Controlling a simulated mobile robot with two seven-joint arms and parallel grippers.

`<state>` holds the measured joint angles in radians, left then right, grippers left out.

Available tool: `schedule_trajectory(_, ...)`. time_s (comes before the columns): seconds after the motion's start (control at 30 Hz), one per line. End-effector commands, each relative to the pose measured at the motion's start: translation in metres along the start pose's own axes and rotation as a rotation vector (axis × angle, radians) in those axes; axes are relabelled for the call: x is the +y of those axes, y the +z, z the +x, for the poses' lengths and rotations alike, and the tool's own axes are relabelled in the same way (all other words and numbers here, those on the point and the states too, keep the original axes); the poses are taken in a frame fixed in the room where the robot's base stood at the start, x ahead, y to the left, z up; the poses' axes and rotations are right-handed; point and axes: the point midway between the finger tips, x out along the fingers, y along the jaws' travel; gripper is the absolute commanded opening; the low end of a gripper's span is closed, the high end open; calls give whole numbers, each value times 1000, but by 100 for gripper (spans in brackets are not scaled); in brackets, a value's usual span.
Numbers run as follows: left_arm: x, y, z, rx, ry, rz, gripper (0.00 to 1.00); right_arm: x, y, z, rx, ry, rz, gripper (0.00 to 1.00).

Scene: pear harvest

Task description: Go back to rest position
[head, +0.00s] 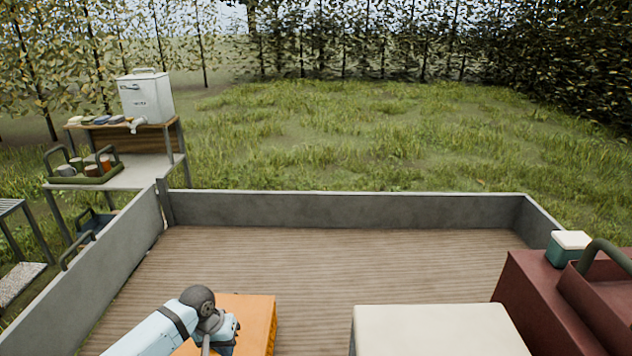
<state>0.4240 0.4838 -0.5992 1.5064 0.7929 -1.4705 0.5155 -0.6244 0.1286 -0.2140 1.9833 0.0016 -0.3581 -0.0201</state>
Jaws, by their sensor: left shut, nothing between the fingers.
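My left arm comes in from the bottom left, pale blue and white with a dark joint. My left gripper (208,344) points down at the bottom edge of the head view, over the near left part of an orange box (256,318). It is shut and holds nothing; its tips are partly cut off by the picture edge. I cannot tell whether it touches the box. My right gripper is not in view.
A wooden trailer bed (330,265) with grey side walls (340,210) has free floor ahead. A cream-topped box (435,330) and a dark red chest (545,300) stand at the right. A shelf (130,172) with a white dispenser (148,97) stands outside left.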

Motion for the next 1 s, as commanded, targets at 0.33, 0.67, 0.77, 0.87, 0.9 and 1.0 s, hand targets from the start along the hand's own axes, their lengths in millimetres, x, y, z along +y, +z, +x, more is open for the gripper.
schedule_trajectory(0.33, 49, 104, 84, 332, 141, 165, 0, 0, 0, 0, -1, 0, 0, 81)
schedule_trajectory(0.67, 51, 208, 82, 711, 86, 277, 0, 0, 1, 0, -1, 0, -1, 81)
schedule_trajectory(0.77, 45, 234, 71, 797, 37, 309, 0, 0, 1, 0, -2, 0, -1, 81)
schedule_trajectory(0.87, 40, 252, 61, 856, -7, 337, 0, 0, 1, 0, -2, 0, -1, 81)
schedule_trajectory(0.9, 38, 258, 58, 872, -21, 346, 0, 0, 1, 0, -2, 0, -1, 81)
schedule_trajectory(1.0, 35, 264, 53, 897, -43, 362, 0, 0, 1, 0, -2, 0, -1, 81)
